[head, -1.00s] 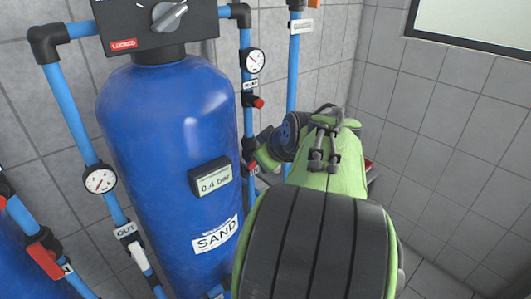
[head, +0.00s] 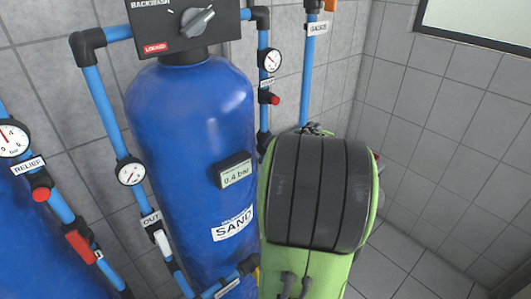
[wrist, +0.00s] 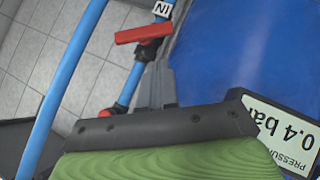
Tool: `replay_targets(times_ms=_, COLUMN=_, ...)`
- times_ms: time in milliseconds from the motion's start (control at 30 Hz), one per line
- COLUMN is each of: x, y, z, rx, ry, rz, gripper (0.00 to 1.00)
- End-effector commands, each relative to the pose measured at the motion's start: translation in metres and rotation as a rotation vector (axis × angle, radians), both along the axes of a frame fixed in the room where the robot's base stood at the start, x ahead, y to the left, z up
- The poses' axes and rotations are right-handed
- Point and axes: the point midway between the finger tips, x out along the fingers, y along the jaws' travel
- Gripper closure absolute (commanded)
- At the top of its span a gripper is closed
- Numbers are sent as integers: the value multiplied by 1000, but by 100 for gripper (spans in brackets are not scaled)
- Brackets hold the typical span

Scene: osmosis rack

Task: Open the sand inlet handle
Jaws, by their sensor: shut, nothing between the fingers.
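The red sand inlet handle (wrist: 145,30) shows in the wrist view, set crosswise on a blue pipe beside a white "IN" label (wrist: 163,8). My gripper (wrist: 158,68) is shut and empty, its grey fingertips just below the handle in that picture, apart from it as far as I can tell. The blue sand tank (head: 185,110) stands left of my arm in the head view and at the right of the wrist view (wrist: 240,50). In the head view my arm hides the gripper and the inlet handle.
The pressure display (head: 236,171) is on the tank front, close to my gripper's body in the wrist view (wrist: 285,135). A white OUT handle (head: 162,242) and a red handle (head: 80,246) are at left. Free floor lies at right.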

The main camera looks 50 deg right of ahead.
Motion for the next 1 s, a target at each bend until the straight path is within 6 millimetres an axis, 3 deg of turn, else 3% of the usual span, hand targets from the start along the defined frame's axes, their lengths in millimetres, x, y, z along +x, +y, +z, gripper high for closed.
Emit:
replay_targets(times_ms=233, x=8, y=-6, z=-9, rx=4, ry=0, rz=2, gripper=100)
replay_targets(times_ms=667, x=57, y=-47, z=-55, rx=3, ry=-1, rz=1, gripper=100)
replay_targets(times_ms=1000, x=61, y=-51, z=-60, rx=2, ry=-2, rz=0, gripper=100)
